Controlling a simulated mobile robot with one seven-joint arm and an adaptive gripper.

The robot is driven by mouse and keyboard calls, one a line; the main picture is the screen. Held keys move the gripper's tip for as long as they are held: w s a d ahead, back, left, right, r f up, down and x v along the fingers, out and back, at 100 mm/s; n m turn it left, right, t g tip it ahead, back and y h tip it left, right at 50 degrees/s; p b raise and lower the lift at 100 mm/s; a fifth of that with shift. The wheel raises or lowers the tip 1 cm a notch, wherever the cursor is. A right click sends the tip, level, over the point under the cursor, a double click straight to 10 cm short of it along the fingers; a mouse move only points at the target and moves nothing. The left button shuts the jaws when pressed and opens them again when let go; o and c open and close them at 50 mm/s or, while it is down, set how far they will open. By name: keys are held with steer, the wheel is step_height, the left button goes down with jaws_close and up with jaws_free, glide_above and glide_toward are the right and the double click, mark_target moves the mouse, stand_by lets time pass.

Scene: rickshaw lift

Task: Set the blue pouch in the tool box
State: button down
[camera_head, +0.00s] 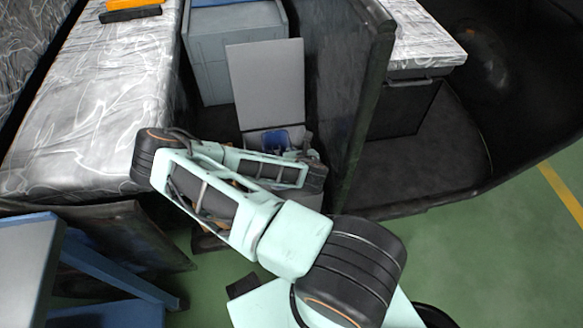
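A grey box with its lid raised (265,85), which looks like the tool box, stands in the middle between the bench and a dark panel. A small dark blue thing (275,146), probably the blue pouch, shows at the foot of the lid, over or in the box opening; I cannot tell which. My arm crosses in front and hides most of the box's lower part. My gripper seems to be by the blue thing, mostly hidden behind my own wrist, and its fingers cannot be made out. Whether it touches the blue thing is unclear.
A bench with a silvery patterned cover (95,110) is at the left, with an orange case (133,5) on it. A grey-blue crate (232,50) stands behind the box. A dark upright panel (350,95) closes off the right side. Green floor (460,250) is clear at lower right.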

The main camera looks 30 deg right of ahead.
steer(key=shift+f+b, duration=0.95)
steer(key=shift+f, duration=2.2)
steer(key=c, duration=2.7)
jaws_free()
steer(key=shift+f, duration=0.2)
steer(key=o, duration=0.5)
steer(key=shift+o, duration=0.2)
steer(key=shift+r, duration=0.1)
steer(key=shift+r, duration=0.15)
steer(key=p+v, duration=0.4)
steer(key=v, duration=0.8)
steer(key=shift+a, duration=0.1)
